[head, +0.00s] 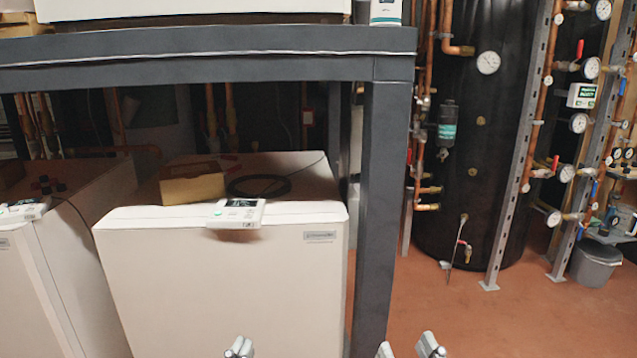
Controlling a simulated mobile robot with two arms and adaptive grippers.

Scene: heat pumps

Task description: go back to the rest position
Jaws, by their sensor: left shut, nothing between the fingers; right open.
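My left gripper (239,347) shows at the bottom edge, in front of the white heat pump cabinet (222,280). Its fingertips are together with nothing between them. My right gripper (410,349) shows at the bottom edge further right. Its two fingertips are apart and empty, in front of the rack post and the floor. Only the tips of both grippers are in view; the arms are hidden below the frame.
A dark grey steel frame (374,200) stands around the cabinet. A second white cabinet (75,225) is at the left. A black tank (480,140) with copper pipes and gauges stands back right, near a grey bucket (597,265). Reddish floor (520,325) is clear at right.

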